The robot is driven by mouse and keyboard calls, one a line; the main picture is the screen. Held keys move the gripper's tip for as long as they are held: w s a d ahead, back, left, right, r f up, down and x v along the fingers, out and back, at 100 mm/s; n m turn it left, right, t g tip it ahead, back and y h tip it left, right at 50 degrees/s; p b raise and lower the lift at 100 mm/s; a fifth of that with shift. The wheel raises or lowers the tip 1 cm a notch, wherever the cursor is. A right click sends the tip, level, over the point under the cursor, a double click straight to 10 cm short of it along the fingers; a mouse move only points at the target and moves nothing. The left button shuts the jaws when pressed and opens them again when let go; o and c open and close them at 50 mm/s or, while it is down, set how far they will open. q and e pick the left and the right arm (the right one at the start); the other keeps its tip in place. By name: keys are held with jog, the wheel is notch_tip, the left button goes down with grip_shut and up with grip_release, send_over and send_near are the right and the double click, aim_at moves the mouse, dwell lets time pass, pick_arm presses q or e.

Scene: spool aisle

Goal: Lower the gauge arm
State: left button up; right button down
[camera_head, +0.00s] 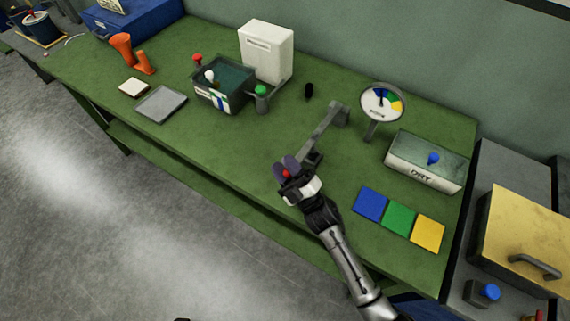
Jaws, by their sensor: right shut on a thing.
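The gauge arm (319,135) is a grey bar running from a grey block (339,114) on the green bench down-left toward my right gripper. Its near end carries a red knob. My right gripper (287,172) is shut on this red knob, which shows between the fingers. I cannot tell exactly how high the near end sits above the bench. A round dial (382,102) with coloured sectors stands on a short post to the right of the block. My left gripper is not in view.
A grey box marked DRY (424,163) stands to the right. Blue (370,204), green (399,218) and yellow (428,234) squares lie near the front edge. A dark-green box (226,76) and a white box (266,52) stand left. The bench (220,155) left of my gripper is clear.

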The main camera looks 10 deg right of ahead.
jog(key=c, duration=0.8)
grip_release()
jog(key=shift+f, duration=0.1)
jog(key=shift+s+d+f, duration=0.15)
jog(key=shift+s+d, duration=0.05)
jog(key=shift+s, duration=0.05)
jog(key=s+d, duration=0.2)
jog(key=s, duration=0.1)
jog(key=s+d+p, duration=0.1)
jog(key=s+d, duration=0.2)
jog(key=s, duration=0.1)
jog(key=s+d+f, duration=0.1)
jog(key=s+d, duration=0.2)
jog(key=s, duration=0.1)
jog(key=shift+s, duration=0.25)
